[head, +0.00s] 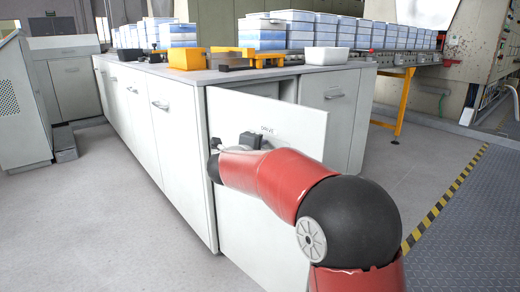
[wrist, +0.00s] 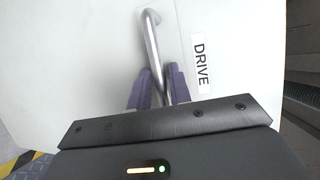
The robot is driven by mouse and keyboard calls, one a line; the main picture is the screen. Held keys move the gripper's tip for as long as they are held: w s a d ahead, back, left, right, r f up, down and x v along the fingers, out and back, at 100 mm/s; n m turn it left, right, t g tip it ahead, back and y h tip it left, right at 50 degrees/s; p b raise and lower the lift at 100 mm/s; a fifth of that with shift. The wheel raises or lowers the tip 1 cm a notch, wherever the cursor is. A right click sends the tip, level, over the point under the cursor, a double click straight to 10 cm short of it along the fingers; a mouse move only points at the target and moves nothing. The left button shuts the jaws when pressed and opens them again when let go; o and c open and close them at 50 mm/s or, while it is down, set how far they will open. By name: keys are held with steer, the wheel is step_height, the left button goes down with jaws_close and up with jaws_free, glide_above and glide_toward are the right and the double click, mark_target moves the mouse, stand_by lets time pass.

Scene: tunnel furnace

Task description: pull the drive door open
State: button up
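The drive door (head: 285,115) is a pale grey panel with a small DRIVE label (head: 267,132) at the near end of the white cabinet run. It stands partly open, with its right edge out from the cabinet and a dark gap behind its top. In the wrist view, the metal bar handle (wrist: 152,40) runs down between the purple fingertips of my gripper (wrist: 161,88), which are closed around it. The label also shows there (wrist: 201,64), right of the handle. In the head view, my gripper (head: 249,140) is at the door front; the handle is largely hidden by it.
The worktop (head: 225,76) carries a yellow bin (head: 187,59), a white bin (head: 326,56) and stacked blue-and-white boxes (head: 180,35). A conveyor on yellow legs (head: 403,100) stands behind at right. Grey floor (head: 110,220) is open at left; a striped line (head: 440,205) crosses at right.

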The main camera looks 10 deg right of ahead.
steer(key=v, duration=0.7)
steer(key=shift+s+a, duration=0.2)
steer(key=shift+s, duration=0.1)
steer(key=shift+r, duration=0.2)
steer(key=s+a+r+n+t+y+p, duration=0.15)
steer(key=s+r+n+y+p, duration=0.25)
steer(key=s+r+n+y, duration=0.75)
steer(key=s+d+f+n+g+h+p, duration=0.1)
steer(key=s+d+f+n+g+h, duration=0.1)
steer(key=s+d+f+n+g, duration=0.3)
steer(key=s+d+f+n+g+h+p, duration=0.1)
steer(key=s+d+f+n+g, duration=0.4)
steer(key=s+f, duration=0.8)
steer(key=s+d+n+p, duration=0.1)
steer(key=s+d+n, duration=0.1)
steer(key=s, duration=0.4)
steer(key=shift+s+n+h, duration=0.35)
steer(key=shift+s+n, duration=0.05)
steer(key=shift+n, duration=0.15)
steer(key=shift+w+r, duration=0.1)
